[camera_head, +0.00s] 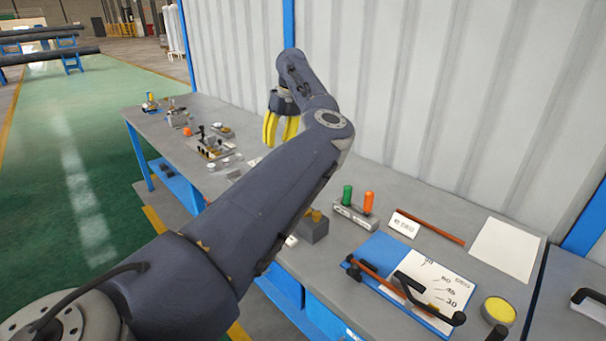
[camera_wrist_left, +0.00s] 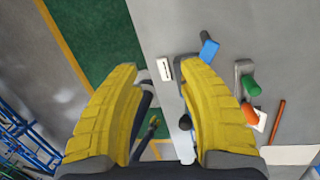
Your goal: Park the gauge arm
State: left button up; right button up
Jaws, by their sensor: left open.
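The gauge board (camera_head: 376,247), part blue and part white, lies on the bench at the lower right of the head view. Its white face carries an angle scale with 45 and 30 legible. A dark arm with a black handle (camera_head: 415,285) and an orange-brown bar (camera_head: 378,277) lie across its near side; I cannot tell which is the gauge arm. My left gripper (camera_head: 280,138) is open and empty, with yellow fingers pointing down over the bench, well left of the board. In the left wrist view its open fingers (camera_wrist_left: 160,68) straddle the bench edge. My right gripper is not in view.
A block with green (camera_head: 347,194) and orange (camera_head: 368,203) handles stands between gripper and board. A label card (camera_head: 404,224), brown rod (camera_head: 430,228), white sheet (camera_head: 504,249) and yellow disc (camera_head: 499,311) lie around the board. Small fixtures fill the far bench. A corrugated wall stands behind.

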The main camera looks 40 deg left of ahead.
pick_arm(q)
jog(key=w+d+r+t+h, duration=0.2)
jog(key=w+d+r, duration=0.2)
jog(key=d+r, duration=0.15)
jog(key=f, duration=1.7)
jog(key=shift+s+d+f, duration=0.15)
jog(key=shift+d, duration=0.15)
jog(key=shift+o, duration=0.2)
grip_shut()
